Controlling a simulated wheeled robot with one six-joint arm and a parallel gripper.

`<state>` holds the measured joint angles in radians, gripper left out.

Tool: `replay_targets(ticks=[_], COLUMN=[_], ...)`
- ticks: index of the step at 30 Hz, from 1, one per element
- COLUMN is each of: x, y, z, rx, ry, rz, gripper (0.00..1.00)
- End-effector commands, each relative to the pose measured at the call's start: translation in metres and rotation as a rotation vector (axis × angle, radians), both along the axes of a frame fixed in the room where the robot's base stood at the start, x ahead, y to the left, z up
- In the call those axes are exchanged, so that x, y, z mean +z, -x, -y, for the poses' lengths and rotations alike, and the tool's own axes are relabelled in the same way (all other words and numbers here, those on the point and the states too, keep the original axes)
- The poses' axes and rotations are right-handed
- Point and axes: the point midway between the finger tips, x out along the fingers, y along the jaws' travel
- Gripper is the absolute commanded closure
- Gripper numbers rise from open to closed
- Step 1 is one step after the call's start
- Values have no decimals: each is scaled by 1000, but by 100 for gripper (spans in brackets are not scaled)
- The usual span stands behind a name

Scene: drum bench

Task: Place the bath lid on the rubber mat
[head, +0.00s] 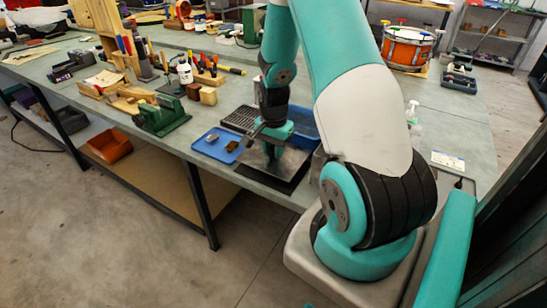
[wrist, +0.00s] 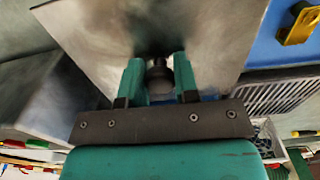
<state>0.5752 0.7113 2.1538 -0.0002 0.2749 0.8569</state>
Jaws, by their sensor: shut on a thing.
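The bath lid (head: 291,163) is a flat grey metal plate with a dark knob. In the wrist view the lid (wrist: 190,25) fills the top middle, and my gripper (wrist: 158,82) has its two teal fingers on either side of the knob, shut on it. In the head view my gripper (head: 271,148) points down over the lid. The black rubber mat (head: 258,176) lies at the bench's front edge, partly hidden under the lid. The lid is over the mat; whether they touch, I cannot tell.
A blue tray (head: 208,149) with small metal parts lies left of the mat. A dark slotted grate (head: 238,120) and a blue container (head: 302,121), partly hidden by my arm, are behind. A green vise-like tool (head: 163,118) stands farther left.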

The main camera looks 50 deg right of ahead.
Motion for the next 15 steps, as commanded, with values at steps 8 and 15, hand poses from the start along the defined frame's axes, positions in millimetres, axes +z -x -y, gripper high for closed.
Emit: replay_targets(ticks=[8,15], x=[-35,-36], y=[1,0], z=[0,0], rx=[0,0], ry=[-2,0], rz=[-3,0], gripper=[100,100])
